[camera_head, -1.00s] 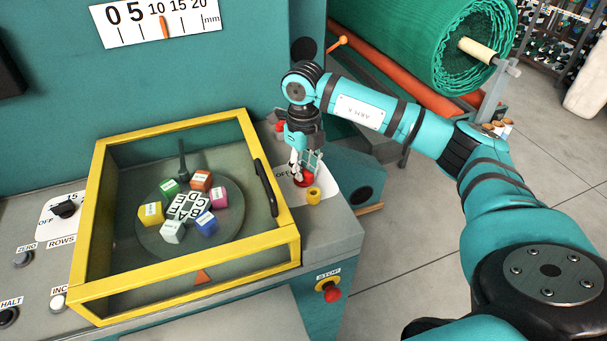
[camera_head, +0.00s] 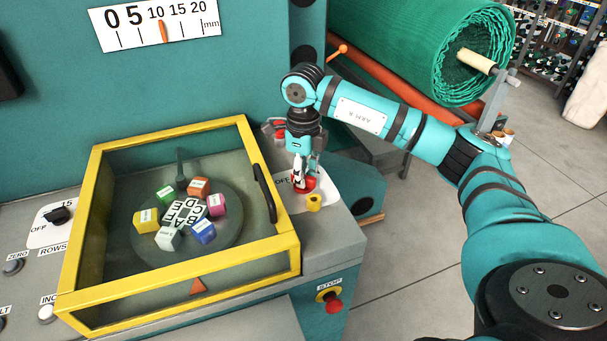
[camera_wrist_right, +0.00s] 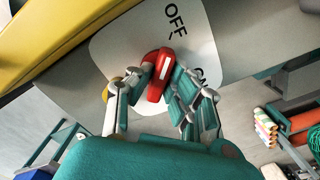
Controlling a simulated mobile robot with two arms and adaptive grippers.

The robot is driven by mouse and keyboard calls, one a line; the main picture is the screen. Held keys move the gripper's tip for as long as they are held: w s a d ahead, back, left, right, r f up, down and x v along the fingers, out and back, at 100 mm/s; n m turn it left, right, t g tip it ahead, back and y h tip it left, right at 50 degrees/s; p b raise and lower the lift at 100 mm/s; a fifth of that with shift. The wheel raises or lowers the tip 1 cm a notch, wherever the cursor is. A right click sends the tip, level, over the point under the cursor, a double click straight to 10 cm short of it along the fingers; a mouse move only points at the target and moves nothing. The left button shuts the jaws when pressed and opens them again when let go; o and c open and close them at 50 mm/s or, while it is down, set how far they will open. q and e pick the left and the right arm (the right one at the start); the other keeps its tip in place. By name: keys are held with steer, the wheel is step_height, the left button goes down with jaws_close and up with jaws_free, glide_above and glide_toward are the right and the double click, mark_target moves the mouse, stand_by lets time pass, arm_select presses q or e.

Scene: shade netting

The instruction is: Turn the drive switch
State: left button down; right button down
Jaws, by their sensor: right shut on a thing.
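The drive switch is a red rotary knob (camera_wrist_right: 158,78) with a white mark, on a white plate (camera_wrist_right: 112,47) lettered OFF and, partly hidden, ON. In the head view the red knob (camera_head: 305,185) sits right of the yellow-framed box, mostly covered by my gripper. My right gripper (camera_head: 302,180) points down over it. In the right wrist view its fingers (camera_wrist_right: 160,85) lie on both sides of the knob and are shut on it. The knob's white mark is tilted from the OFF lettering. My left gripper is not in view.
A yellow-framed clear-lidded box (camera_head: 270,258) with coloured cubes stands close left of the gripper, its dark handle (camera_head: 265,192) facing it. A red STOP button (camera_head: 333,306) is on the front face.

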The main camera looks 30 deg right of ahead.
steer(key=shift+r, duration=0.1)
steer(key=c, duration=1.3)
jaws_free()
step_height(320, 180, up, 12)
steer(key=shift+f, duration=0.1)
